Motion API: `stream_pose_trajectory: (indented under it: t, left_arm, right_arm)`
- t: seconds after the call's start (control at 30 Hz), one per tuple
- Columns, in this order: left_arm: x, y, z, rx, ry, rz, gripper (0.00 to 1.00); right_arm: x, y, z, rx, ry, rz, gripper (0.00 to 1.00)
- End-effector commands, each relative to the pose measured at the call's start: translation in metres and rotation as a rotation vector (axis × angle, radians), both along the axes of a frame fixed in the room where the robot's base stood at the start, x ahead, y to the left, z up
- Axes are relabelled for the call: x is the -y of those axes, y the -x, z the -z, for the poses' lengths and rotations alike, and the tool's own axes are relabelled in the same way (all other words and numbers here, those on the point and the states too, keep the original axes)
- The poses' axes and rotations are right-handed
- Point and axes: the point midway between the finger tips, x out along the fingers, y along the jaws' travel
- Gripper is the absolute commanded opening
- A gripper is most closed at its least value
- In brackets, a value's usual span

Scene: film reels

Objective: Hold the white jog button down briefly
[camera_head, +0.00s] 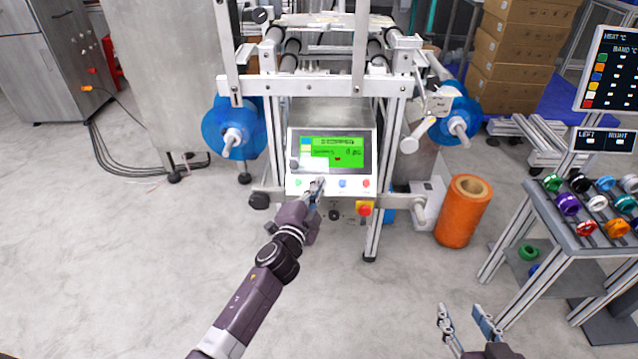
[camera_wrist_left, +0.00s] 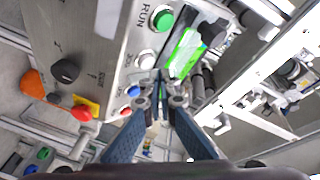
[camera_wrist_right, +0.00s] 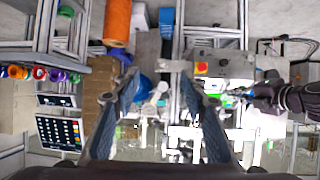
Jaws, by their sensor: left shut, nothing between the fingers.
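The control panel (camera_head: 331,195) stands on the machine's front, with a lit green screen (camera_head: 338,150) and a row of buttons. In the left wrist view the white jog button (camera_wrist_left: 146,59) shows between the green RUN button (camera_wrist_left: 163,17) and the blue button (camera_wrist_left: 133,91). My left gripper (camera_head: 318,183) is shut and empty, its tips at the button row. My right gripper (camera_head: 463,316) is open and empty, low at the right.
A red emergency knob (camera_head: 364,209) on yellow sits below the panel. Blue film reels (camera_head: 232,132) flank the machine. An orange roll (camera_head: 463,212) stands on the floor to the right. A rack of coloured rings (camera_head: 560,232) is further right. The floor in front is clear.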

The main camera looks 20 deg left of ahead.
Motion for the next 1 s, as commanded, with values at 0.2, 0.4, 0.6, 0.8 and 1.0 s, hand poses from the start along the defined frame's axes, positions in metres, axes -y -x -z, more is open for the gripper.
stream_pose_trajectory:
  t: [0.2,0.4,0.6,0.8,1.0]
  left_arm:
    - [-0.001,-0.002,0.002,0.0,0.001,0.0,0.0]
    - [-0.001,-0.004,0.004,0.0,0.001,0.0,0.0]
    - [-0.001,-0.005,0.005,0.0,0.001,0.0,0.0]
    - [-0.001,-0.005,0.005,0.0,0.0,0.0,0.0]
    - [-0.001,-0.005,0.005,0.0,0.0,0.0,0.0]
  right_arm:
    - [-0.003,-0.006,-0.009,0.05,-0.012,-0.004,0.4]
    - [-0.007,-0.012,-0.02,0.097,-0.023,-0.009,0.4]
    - [-0.008,-0.018,-0.03,0.14,-0.03,-0.01,0.4]
    - [-0.008,-0.019,-0.032,0.144,-0.033,-0.011,0.4]
    - [-0.008,-0.018,-0.03,0.139,-0.032,-0.011,0.4]
